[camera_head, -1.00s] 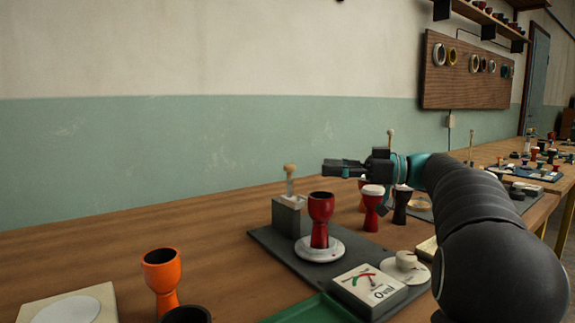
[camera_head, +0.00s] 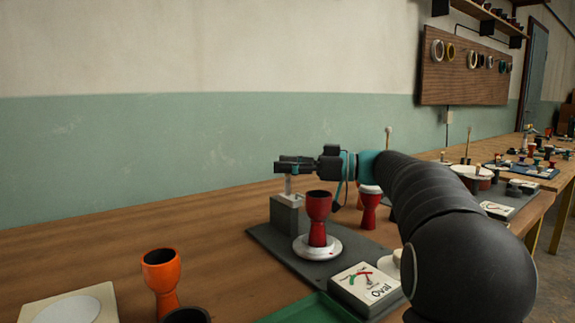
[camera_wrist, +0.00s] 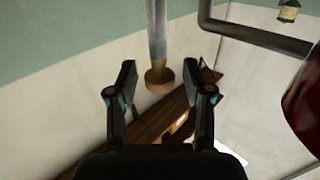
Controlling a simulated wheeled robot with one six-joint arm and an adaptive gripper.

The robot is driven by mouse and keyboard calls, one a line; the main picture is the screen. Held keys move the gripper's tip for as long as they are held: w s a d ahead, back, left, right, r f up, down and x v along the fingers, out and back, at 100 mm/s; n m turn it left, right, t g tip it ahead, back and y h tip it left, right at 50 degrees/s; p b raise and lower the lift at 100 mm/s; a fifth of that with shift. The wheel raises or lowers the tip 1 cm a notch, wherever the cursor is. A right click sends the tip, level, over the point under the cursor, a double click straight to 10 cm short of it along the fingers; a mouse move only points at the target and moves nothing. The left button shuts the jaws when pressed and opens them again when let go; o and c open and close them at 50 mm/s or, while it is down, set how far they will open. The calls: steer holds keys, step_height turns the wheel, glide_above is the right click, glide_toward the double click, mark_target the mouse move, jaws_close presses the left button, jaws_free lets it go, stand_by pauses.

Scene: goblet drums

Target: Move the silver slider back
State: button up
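The silver slider (camera_head: 288,186) is an upright post on a pale base atop a grey block (camera_head: 284,218). Its wooden knob (camera_wrist: 159,77) is hidden behind my gripper in the head view. In the wrist view, the silver post (camera_wrist: 157,35) and knob show between the fingers, with gaps on both sides. My gripper (camera_head: 283,165) is level at the top of the post; in the wrist view its fingers (camera_wrist: 166,76) are apart and hold nothing. A red goblet drum (camera_head: 318,215) stands on a white disc (camera_head: 318,250) just right of the block.
The disc and block share a dark base plate (camera_head: 272,238). An orange cup-shaped drum (camera_head: 161,280) is at the left. The bench left of the block is clear.

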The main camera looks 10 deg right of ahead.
jaws_close()
steer(key=w, duration=0.1)
steer(key=w+a, duration=0.1)
steer(key=w, duration=0.2)
steer(key=shift+w+a, duration=0.15)
steer(key=shift+a, duration=0.25)
steer(key=shift+r, duration=0.1)
steer(key=shift+o, duration=0.5)
jaws_free()
steer(key=shift+w+a, duration=0.1)
steer(key=shift+w, duration=0.05)
steer(key=v, duration=1.2)
